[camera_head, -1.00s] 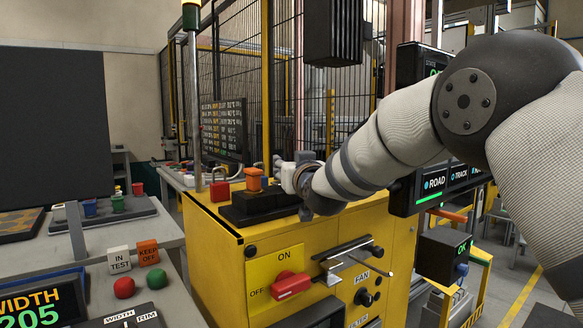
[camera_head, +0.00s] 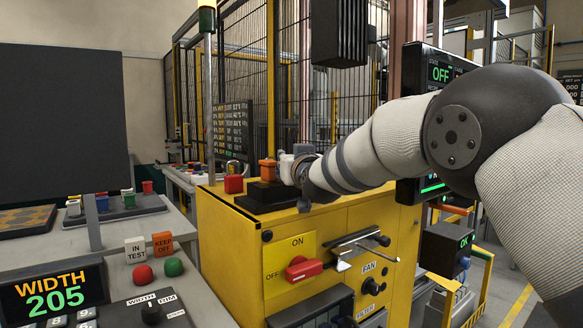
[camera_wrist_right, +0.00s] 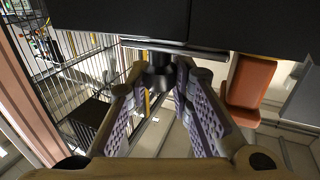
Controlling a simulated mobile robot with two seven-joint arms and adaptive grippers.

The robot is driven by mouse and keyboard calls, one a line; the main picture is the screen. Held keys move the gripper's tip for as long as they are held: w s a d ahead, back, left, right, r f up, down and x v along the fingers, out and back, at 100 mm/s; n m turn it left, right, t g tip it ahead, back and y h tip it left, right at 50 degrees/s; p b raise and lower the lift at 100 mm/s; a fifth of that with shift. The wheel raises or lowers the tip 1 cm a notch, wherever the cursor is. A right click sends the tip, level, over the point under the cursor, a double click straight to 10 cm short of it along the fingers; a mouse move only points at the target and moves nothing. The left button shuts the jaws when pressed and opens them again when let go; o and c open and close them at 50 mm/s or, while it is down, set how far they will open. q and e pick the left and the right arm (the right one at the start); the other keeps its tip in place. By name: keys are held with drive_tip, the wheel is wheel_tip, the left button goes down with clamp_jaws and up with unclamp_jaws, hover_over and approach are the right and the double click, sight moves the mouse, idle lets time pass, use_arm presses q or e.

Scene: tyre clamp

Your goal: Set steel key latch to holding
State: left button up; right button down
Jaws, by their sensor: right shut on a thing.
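My right gripper (camera_head: 290,172) is at the top of the yellow cabinet (camera_head: 225,245), beside the black block (camera_head: 268,193). The wrist view shows its two purple-padded fingers (camera_wrist_right: 161,78) shut on a dark stem (camera_wrist_right: 160,72), just under a thin steel bar (camera_wrist_right: 175,47). I cannot tell whether this is the steel key latch; the head view hides the grip behind my wrist. An orange piece (camera_wrist_right: 250,82) is beside the fingers in the wrist view. My left gripper is out of view.
A red switch (camera_head: 304,268) and a protruding steel bar (camera_head: 360,243) are on the cabinet front. A red padlock (camera_head: 233,183) and orange piece (camera_head: 267,170) are on top. The screen (camera_head: 440,73) behind my arm reads OFF. A control desk (camera_head: 185,245) stands at left.

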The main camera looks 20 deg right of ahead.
drive_tip(key=shift+a+f, duration=0.2)
drive_tip(key=shift+f, duration=0.05)
drive_tip(key=c, duration=1.7)
unclamp_jaws()
drive_tip(key=shift+o, duration=1.3)
drive_tip(key=shift+s+r, duration=0.1)
